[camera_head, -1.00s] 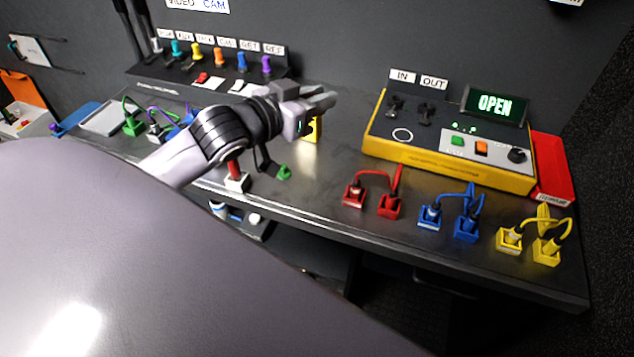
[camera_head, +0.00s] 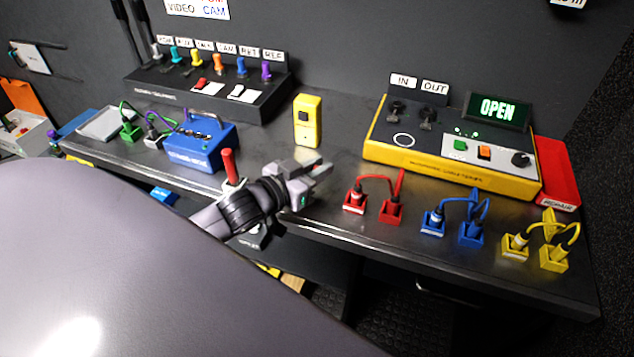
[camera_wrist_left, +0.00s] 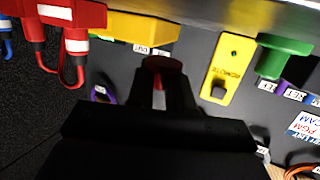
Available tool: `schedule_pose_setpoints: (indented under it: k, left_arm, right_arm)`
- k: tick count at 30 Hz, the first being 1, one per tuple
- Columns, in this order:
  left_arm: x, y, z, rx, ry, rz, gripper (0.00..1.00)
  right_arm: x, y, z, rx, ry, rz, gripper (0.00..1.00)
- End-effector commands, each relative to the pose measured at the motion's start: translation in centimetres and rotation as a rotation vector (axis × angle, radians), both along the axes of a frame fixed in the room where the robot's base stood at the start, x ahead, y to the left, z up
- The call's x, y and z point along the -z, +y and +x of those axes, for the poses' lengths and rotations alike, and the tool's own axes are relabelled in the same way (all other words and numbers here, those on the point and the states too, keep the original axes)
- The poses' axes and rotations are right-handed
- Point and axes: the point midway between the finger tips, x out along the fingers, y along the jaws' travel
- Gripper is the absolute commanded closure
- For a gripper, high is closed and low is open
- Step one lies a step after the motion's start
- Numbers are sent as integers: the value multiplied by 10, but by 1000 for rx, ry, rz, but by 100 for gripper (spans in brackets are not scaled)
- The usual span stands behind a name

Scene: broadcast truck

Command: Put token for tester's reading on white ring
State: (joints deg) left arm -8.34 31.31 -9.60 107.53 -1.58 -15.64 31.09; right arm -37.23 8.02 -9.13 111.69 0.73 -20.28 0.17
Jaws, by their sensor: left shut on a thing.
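My left gripper (camera_head: 322,178) is over the front of the bench, left of the red cable pair. It is shut on a small red token, whose dark red round top (camera_wrist_left: 160,63) shows between the fingertips (camera_wrist_left: 160,98) in the left wrist view. The fingers hide part of it. The white ring (camera_head: 403,140) is marked on the yellow-edged tester (camera_head: 440,170) and looks empty. The tester's display (camera_head: 497,107) reads OPEN. My right gripper is not in view.
Red (camera_head: 392,210), blue (camera_head: 471,233) and yellow (camera_head: 553,258) cable sockets line the front right. A yellow handheld device (camera_head: 307,122) stands behind my gripper. A red-handled piece (camera_head: 228,165) and a blue box (camera_head: 200,145) are to the left. A red tray (camera_head: 556,172) lies right of the tester.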

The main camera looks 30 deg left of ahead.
Motion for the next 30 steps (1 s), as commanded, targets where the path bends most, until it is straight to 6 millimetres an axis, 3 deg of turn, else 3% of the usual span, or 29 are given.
schedule_pose_setpoints:
  k: [3, 9, 19, 20, 22, 30]
  left_arm:
    - [19, 0, -1, -1, 5, -2, 100]
    - [36, 0, 0, 0, 3, -1, 100]
    - [38, 0, 0, 0, 2, 0, 100]
    - [39, 0, 0, 0, 2, 0, 76]
    - [38, 0, 0, 0, 2, 0, 54]
    - [38, 0, 0, 0, 2, 0, 54]
  right_arm:
    - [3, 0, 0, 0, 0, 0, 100]
    - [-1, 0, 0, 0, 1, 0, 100]
    - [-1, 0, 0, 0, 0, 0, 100]
    - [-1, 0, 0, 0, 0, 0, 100]
    - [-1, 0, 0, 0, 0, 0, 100]
    - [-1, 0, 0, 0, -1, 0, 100]
